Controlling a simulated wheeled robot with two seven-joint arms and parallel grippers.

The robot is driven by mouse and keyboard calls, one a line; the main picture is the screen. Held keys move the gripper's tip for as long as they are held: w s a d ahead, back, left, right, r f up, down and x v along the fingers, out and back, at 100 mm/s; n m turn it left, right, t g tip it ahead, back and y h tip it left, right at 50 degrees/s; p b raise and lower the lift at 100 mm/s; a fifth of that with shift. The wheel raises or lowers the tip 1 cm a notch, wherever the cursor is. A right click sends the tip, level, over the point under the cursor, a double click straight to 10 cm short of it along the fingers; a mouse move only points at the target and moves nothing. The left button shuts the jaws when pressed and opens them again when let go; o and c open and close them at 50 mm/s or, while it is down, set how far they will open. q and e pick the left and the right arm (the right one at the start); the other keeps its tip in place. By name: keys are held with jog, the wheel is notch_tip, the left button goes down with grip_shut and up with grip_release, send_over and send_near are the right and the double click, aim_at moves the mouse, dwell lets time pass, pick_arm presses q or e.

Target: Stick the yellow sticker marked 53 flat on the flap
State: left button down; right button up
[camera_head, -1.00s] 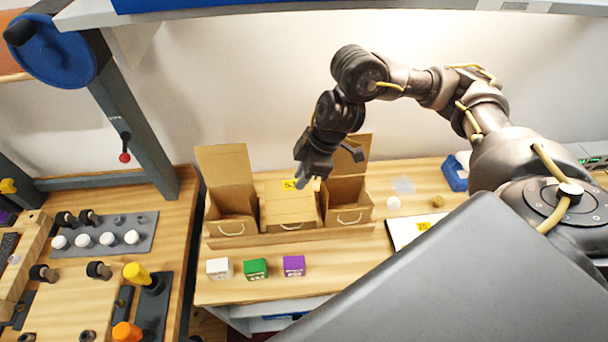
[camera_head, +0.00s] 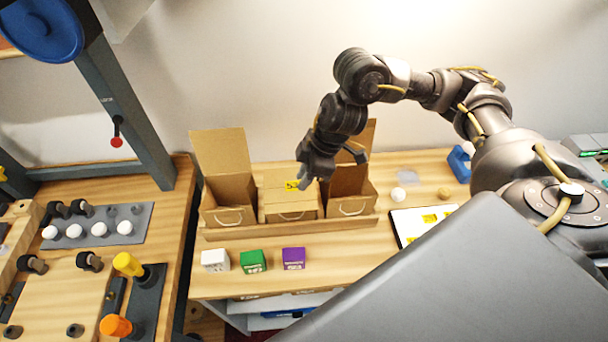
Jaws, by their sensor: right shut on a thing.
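Three cardboard boxes stand side by side in a wooden holder. The middle box's flap (camera_head: 280,202) is closed flat on top. A yellow sticker (camera_head: 291,185) with dark marks shows at the back of that flap, right at the fingertips of my right gripper (camera_head: 304,182). The number is too small to read. My right gripper is shut on the sticker and points down over the middle box. Whether the sticker lies fully flat on the flap I cannot tell. My left gripper is out of view.
The left box (camera_head: 225,188) and right box (camera_head: 350,190) have raised lids. White (camera_head: 215,260), green (camera_head: 253,261) and purple (camera_head: 293,258) cubes stand in front.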

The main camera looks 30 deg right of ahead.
jog(key=shift+f, duration=0.15)
dwell(0.4)
jog(key=shift+f, duration=0.25)
dwell(0.4)
grip_shut()
jog(key=shift+o, duration=1.8)
grip_release()
